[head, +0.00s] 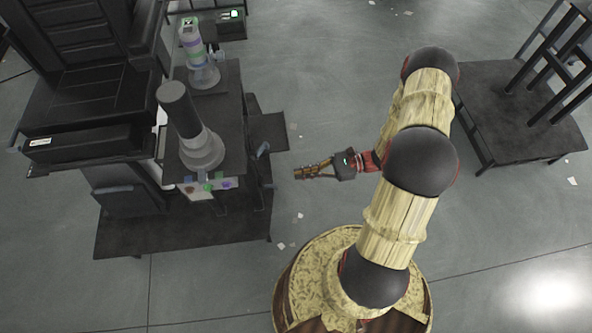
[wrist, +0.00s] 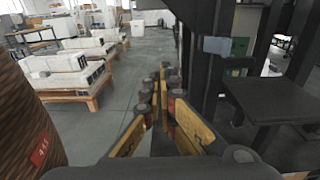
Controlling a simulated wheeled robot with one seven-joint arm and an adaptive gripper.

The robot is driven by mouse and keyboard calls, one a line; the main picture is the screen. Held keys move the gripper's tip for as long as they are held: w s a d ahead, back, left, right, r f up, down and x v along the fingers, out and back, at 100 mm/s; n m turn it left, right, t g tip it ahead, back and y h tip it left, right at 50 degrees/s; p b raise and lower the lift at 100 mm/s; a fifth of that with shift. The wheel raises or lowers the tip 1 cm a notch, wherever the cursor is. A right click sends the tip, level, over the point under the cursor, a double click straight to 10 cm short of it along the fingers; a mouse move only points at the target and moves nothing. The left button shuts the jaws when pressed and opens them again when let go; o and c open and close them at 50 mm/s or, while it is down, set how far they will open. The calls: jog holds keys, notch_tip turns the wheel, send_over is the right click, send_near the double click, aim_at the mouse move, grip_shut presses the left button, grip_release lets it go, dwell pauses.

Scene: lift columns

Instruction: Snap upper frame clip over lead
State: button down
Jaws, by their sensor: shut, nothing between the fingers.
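My gripper (head: 298,173) is shut and empty in the head view, held in the air to the right of a dark machine with two columns. In the wrist view its fingertips (wrist: 163,72) are together with nothing between them. A small grey-blue piece (head: 262,149) sticks out at the machine's right side, a short way left of my fingertips. A similar grey-blue block (wrist: 216,45) on a dark upright shows right of the fingers in the wrist view. I cannot tell whether this is the upper frame clip. I cannot make out the lead.
The front column (head: 180,110) and rear column (head: 190,40) stand on the machine. A dark platform (head: 190,243) lies beneath it. A low dark table (head: 500,125) stands at the right. Pale units (wrist: 65,72) lie on wooden pallets. Floor between machine and arm is open, with paper scraps.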

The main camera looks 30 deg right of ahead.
jog(key=w+a+r, duration=0.1)
jog(key=w+a, duration=0.4)
jog(key=a, duration=0.3)
jog(key=shift+w+r+t, duration=0.25)
jog(key=shift+w+t, duration=0.05)
jog(key=shift+t, duration=0.1)
dwell(0.4)
jog(key=shift+v, duration=2.2)
jog(key=shift+w+f, duration=0.1)
jog(key=w+d+b, duration=0.1)
jog(key=w+d, duration=0.1)
jog(key=w, duration=0.5)
jog(key=shift+w+d, duration=0.3)
jog(key=shift+w, duration=0.1)
jog(key=shift+w+a, duration=0.15)
jog(key=shift+a, duration=0.35)
